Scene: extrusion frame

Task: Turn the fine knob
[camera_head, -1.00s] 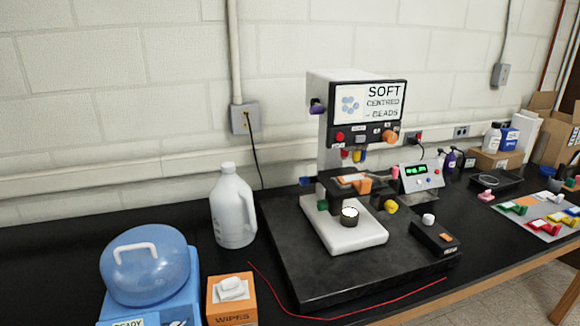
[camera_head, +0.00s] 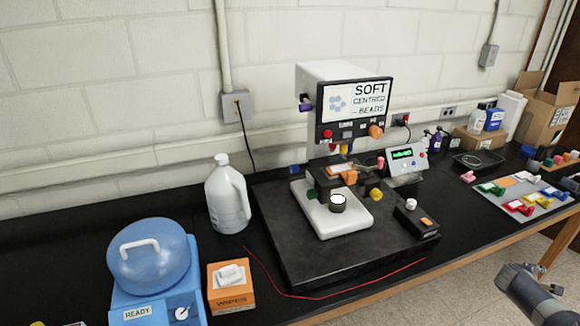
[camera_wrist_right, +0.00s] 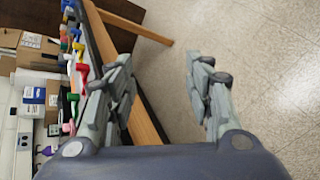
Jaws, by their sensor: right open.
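The instrument (camera_head: 312,115) stands on a black slab and carries several coloured knobs. An orange knob (camera_head: 376,131) is on its front panel and a purple knob (camera_head: 305,103) on its left side. Beside the stage are a yellow knob (camera_head: 376,194) and a green knob (camera_head: 310,195). A white knob (camera_head: 411,204) tops a small black box. I cannot read which is the fine knob. My right gripper (camera_head: 548,276) is at the lower right, beyond the table's front edge and far from the knobs. In the right wrist view its fingers (camera_wrist_right: 163,65) are apart and empty. My left gripper is not in view.
A white jug (camera_head: 227,197), a blue container (camera_head: 150,262) and an orange wipes box (camera_head: 230,290) stand left of the slab. A red cord (camera_head: 330,294) lies along the slab's front. A grey mat (camera_head: 521,198) with coloured parts lies at right.

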